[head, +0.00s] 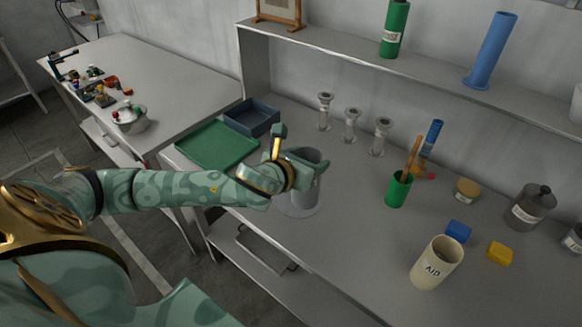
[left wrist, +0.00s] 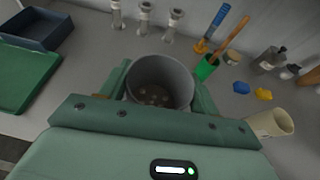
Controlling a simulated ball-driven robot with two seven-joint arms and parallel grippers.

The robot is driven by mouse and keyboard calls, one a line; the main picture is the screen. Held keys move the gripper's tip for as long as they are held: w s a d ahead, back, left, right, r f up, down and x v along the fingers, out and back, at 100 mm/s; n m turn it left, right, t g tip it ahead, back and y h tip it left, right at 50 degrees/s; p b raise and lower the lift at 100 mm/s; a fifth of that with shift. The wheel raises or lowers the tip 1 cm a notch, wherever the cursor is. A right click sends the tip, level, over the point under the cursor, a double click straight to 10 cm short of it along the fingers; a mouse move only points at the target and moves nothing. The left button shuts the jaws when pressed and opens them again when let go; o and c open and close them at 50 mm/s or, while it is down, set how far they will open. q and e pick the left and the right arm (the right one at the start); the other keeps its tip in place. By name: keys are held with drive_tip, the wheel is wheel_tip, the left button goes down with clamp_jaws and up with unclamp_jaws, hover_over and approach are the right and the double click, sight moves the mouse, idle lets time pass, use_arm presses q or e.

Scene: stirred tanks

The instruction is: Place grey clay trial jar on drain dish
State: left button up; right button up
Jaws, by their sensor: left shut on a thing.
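The grey jar (head: 311,168) is upright between the fingers of my left gripper (head: 300,163), which is shut on it. In the left wrist view the jar (left wrist: 160,84) shows its open mouth, with several small brownish spots at the bottom inside. The gripper hides part of the jar. My right gripper is not in view.
A green tray (head: 217,147) and a dark blue bin (head: 252,117) lie left of the jar. Several glass columns (head: 351,126) stand behind. The bench front edge is close.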

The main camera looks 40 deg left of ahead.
use_arm(q)
drive_tip(key=w+a+f+b, duration=0.4)
drive_tip(key=w+a+f, duration=0.2)
drive_tip(key=f, duration=0.5)
drive_tip(key=shift+w, duration=0.4)
drive_tip(key=shift+a, duration=0.1)
drive_tip(key=o, duration=1.3)
drive_tip(key=shift+f, duration=0.15)
drive_tip(key=p+v, duration=0.2)
drive_tip(key=v, duration=1)
drive_tip(key=shift+r, duration=0.25)
